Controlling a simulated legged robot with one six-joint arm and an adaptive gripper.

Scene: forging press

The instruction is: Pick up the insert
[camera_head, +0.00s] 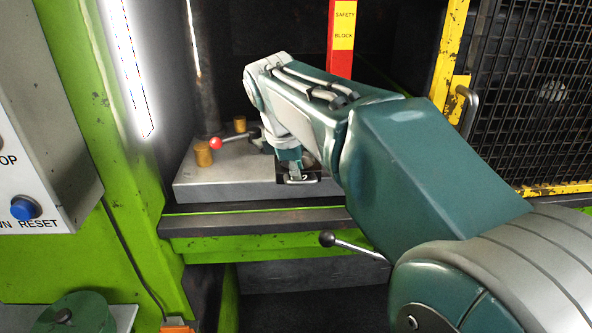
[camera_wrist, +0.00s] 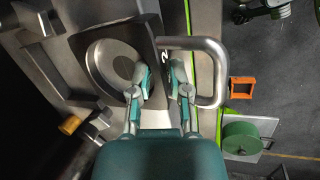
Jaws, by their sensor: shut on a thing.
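The insert (camera_wrist: 147,30) is a dark grey block with a round recess, a white number mark and a bent silver bar handle (camera_wrist: 216,65). In the wrist view my gripper (camera_wrist: 160,84) is shut on its wall: one teal finger is on the recess side, the other on the handle side. In the head view the insert (camera_head: 312,183) shows only as a small dark piece under my gripper (camera_head: 289,172), at the front of the grey press bed (camera_head: 235,190). My wrist hides most of it. I cannot tell whether it rests on the bed or hangs above it.
Brass pins (camera_head: 203,154) and a red-knobbed lever (camera_head: 216,143) stand on the bed left of my gripper. A steel column (camera_head: 205,90) rises behind. A red safety block (camera_head: 341,45) stands behind my arm. A black-knobbed lever (camera_head: 327,239) sticks out below. Yellow-framed mesh (camera_head: 530,90) bounds the right.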

